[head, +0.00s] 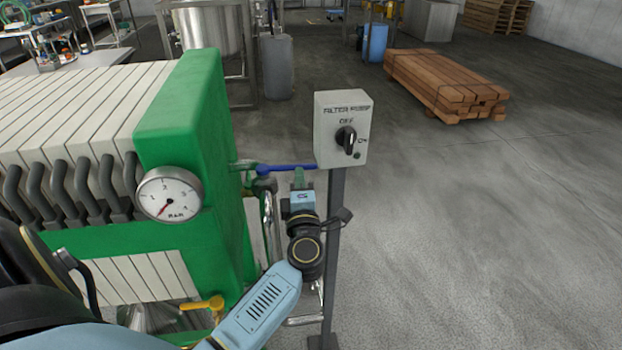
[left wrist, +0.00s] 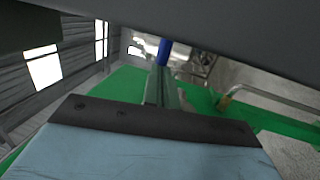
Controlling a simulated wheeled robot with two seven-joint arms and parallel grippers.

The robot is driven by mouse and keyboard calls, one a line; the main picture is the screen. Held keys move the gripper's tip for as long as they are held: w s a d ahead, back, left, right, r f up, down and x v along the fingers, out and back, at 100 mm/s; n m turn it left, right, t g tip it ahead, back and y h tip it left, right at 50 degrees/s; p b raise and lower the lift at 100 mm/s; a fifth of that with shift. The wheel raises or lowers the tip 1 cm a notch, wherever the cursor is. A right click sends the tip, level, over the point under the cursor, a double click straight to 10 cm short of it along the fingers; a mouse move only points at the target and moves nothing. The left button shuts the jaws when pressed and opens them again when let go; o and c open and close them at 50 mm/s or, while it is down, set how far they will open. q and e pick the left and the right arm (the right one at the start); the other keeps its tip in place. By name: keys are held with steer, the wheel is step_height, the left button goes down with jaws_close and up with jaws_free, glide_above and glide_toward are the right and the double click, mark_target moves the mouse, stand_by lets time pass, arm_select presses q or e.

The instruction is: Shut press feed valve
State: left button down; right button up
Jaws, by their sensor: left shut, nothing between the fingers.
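A valve with a long blue lever (head: 287,167) sits at the right end of the green filter press (head: 185,105). The lever points right, roughly level, toward the grey switch box. My left gripper (head: 299,178) is shut and empty, with its fingertips close below the lever. In the left wrist view, the blue lever (left wrist: 164,52) shows just beyond the fingers (left wrist: 161,88); I cannot tell whether they touch it. Another valve with a yellow handle (head: 202,304) sits low on the press. My right gripper is not in view.
A grey filter pump switch box (head: 342,130), its knob near OFF, stands on a thin post (head: 333,250) just right of my left gripper. A pressure gauge (head: 169,194) is on the press. The floor to the right is clear up to a timber stack (head: 440,83).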

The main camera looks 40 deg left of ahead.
arm_select(q)
steer(key=shift+w+a+n+g+y, duration=0.25)
steer(key=shift+w+n+g+y, duration=0.1)
steer(key=shift+n+g+y, duration=0.45)
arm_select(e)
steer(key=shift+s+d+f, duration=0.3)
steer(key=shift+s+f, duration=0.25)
arm_select(q)
steer(key=shift+d, duration=0.1)
steer(key=p+v, duration=0.1)
steer(key=v, duration=1.3)
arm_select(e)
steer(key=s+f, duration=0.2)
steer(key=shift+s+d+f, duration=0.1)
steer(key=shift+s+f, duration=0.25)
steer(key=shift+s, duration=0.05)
